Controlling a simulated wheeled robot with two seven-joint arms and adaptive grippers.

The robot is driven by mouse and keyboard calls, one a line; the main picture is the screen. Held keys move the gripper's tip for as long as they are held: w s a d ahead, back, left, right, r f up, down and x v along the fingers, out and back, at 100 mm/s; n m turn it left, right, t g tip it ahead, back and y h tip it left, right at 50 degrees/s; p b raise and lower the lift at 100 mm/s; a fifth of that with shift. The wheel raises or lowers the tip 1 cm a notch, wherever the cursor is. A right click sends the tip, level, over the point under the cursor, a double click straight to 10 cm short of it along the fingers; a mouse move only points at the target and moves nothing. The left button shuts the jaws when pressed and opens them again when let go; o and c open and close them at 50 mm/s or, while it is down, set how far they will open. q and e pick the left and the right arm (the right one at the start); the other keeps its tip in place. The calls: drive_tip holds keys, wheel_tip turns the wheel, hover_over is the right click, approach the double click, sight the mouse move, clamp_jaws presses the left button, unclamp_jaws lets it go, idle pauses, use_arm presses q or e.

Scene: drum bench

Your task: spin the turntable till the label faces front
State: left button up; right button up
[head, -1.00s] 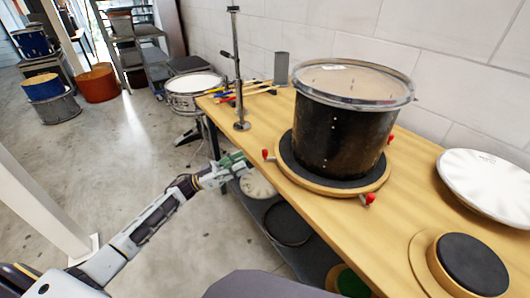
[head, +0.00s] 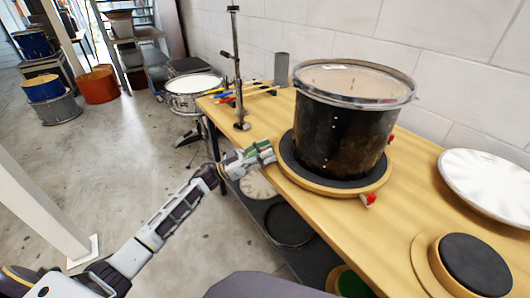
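A dark drum (head: 342,130) with a clear top and metal rim stands upright on a round wooden turntable (head: 325,189) with a dark top. Red-tipped pegs stick out from the turntable's edge; one red peg (head: 369,199) shows at the front right and another (head: 390,139) at the back right. No label can be made out on the drum's visible side. My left gripper (head: 269,151) is at the turntable's left edge, where a peg stood, and hides that peg. Whether its fingers are open or touching the peg is too small to tell. My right gripper is out of view.
The wooden bench (head: 400,230) holds a white drumhead (head: 487,183) at right, a dark round pad (head: 472,264) at front right, a metal stand (head: 238,80) and sticks behind my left gripper. A snare drum (head: 193,92) stands left of the bench.

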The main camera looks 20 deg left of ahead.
use_arm(q)
clamp_jaws()
drive_tip(key=shift+s, duration=0.1)
idle(0.6)
